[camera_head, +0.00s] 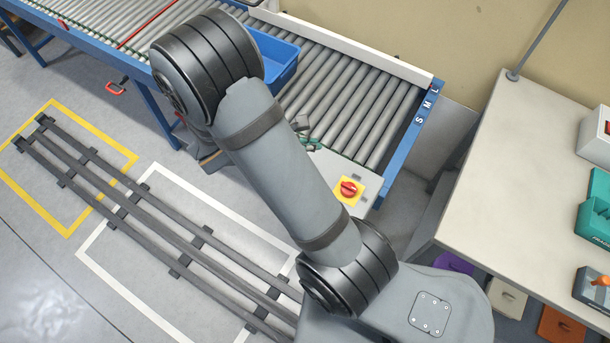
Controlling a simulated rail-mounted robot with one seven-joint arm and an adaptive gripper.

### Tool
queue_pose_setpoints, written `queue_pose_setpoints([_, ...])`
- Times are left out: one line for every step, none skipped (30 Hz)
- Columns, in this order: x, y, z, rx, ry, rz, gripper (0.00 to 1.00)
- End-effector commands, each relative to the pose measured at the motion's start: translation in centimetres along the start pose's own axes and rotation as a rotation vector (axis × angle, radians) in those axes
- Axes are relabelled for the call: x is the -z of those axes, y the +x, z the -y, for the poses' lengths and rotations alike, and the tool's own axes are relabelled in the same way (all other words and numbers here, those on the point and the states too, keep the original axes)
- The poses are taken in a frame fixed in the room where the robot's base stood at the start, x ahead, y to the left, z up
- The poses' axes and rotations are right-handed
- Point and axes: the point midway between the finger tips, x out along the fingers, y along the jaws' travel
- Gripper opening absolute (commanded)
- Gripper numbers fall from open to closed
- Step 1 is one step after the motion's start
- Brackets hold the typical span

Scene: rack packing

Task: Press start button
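A grey control panel (332,165) sits at the near end of the roller conveyor. It carries a red rotary knob (348,189) on a yellow plate. I do not clearly see a start button; part of the panel is hidden behind my arm. My arm crosses the middle of the view. Small dark and greenish parts, probably of my gripper (304,128), show just past the arm's right edge, over the panel's upper side. Most of the gripper is hidden, so I cannot tell its opening or whether it touches the panel.
A blue bin (276,58) stands on the roller conveyor (345,98), partly behind my arm. A pale table (530,165) with a green case (595,208) is at the right. Floor rails (150,225) run at the left, among yellow and white floor markings.

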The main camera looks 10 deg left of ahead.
Motion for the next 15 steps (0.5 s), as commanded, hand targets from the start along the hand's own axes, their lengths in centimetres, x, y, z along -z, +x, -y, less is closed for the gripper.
queue_pose_setpoints([0.0, 0.0, -0.01, 0.0, 0.0, 0.0, 0.0])
queue_pose_setpoints([0.01, 0.0, -0.01, 0.0, 0.0, 0.0, 0.0])
queue_pose_setpoints([0.01, -0.01, -0.01, 0.0, 0.0, 0.0, 0.0])
queue_pose_setpoints([0.01, -0.01, -0.02, 0.0, 0.0, 0.0, 0.0])
queue_pose_setpoints([0.01, -0.01, -0.02, 0.0, 0.0, 0.0, 0.0])
queue_pose_setpoints([0.02, -0.01, -0.02, 0.0, 0.0, 0.0, 0.0])
queue_pose_setpoints([0.03, 0.0, -0.02, 0.0, 0.0, 0.0, 0.0])
queue_pose_setpoints([0.05, 0.02, -0.03, 0.0, 0.0, 0.0, 0.0])
queue_pose_setpoints([0.11, 0.08, -0.05, 0.0, 0.0, 0.0, 0.0])
queue_pose_setpoints([0.17, 0.14, -0.07, 0.0, 0.0, 0.0, 0.0])
queue_pose_setpoints([0.24, 0.22, -0.1, 0.0, 0.0, 0.0, 0.0])
queue_pose_setpoints([0.37, 0.36, -0.15, 0.0, 0.0, 0.0, 0.0])
queue_pose_setpoints([0.5, 0.49, -0.2, 0.0, 0.0, 0.0, 0.0])
queue_pose_setpoints([0.64, 0.64, -0.26, 0.0, 0.0, 0.0, 0.0])
queue_pose_setpoints([0.86, 0.87, -0.35, 0.0, 0.0, 0.0, 0.0])
